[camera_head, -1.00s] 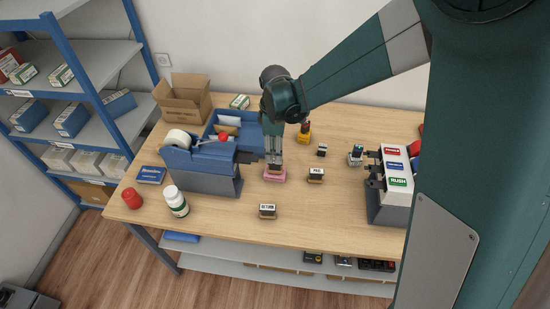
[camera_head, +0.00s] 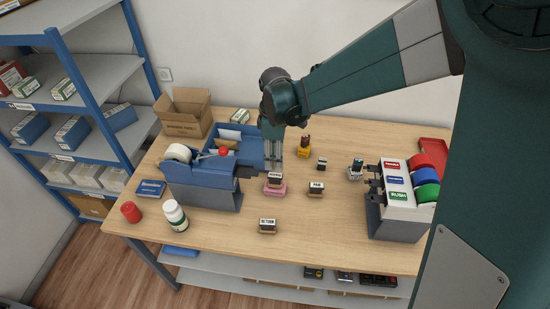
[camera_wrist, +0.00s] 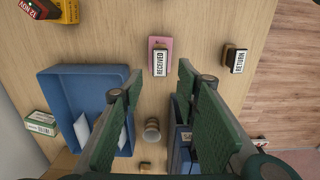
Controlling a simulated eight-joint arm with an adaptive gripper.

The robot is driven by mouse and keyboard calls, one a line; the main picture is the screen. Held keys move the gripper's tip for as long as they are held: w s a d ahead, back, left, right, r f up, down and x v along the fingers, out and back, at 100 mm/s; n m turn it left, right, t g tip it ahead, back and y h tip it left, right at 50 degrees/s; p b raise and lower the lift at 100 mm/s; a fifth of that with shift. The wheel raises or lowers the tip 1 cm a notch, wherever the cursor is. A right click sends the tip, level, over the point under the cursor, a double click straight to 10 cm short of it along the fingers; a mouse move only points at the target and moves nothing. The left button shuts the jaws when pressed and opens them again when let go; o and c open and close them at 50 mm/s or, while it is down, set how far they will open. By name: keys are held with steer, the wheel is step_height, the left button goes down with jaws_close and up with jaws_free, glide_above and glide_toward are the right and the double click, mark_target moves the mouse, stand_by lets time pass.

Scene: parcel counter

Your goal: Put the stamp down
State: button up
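A stamp labelled RECEIVED (camera_wrist: 160,62) stands on a pink pad (camera_wrist: 153,42) in the wrist view, beyond my fingertips. In the head view, the stamp (camera_head: 275,177) sits upright on the pink pad (camera_head: 275,189) near the middle of the table. My gripper (camera_head: 273,160) is just behind the stamp, pointing down. In the wrist view, my gripper (camera_wrist: 158,80) has its two fingers spread apart with nothing held between them. The stamp appears free of both fingers.
The blue tape dispenser (camera_head: 205,185) and blue tray (camera_head: 246,140) stand close at left. Stamps marked PAID (camera_head: 316,188) and RETURN (camera_head: 268,225) stand nearby.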

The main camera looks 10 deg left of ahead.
steer(key=shift+d, duration=0.1)
stand_by(0.3)
steer(key=s+d+r+m+t, duration=0.2)
steer(key=s+d+r+m, duration=0.15)
steer(key=d+r, duration=0.55)
steer(key=s+d+r+m+t, duration=0.2)
steer(key=s+d+r+m, duration=0.1)
steer(key=s+d+m, duration=0.4)
steer(key=s+d+r+m+t, duration=0.3)
steer(key=s+d+m, duration=0.4)
steer(key=s+d, duration=0.4)
steer(key=shift+s+d+r, duration=0.35)
steer(key=shift+d+r, duration=0.25)
steer(key=shift+d, duration=1.85)
steer(key=shift+m, duration=0.25)
step_height(320, 180, down, 8)
steer(key=b, duration=0.7)
steer(key=shift+b, duration=0.4)
steer(key=shift+r, duration=0.15)
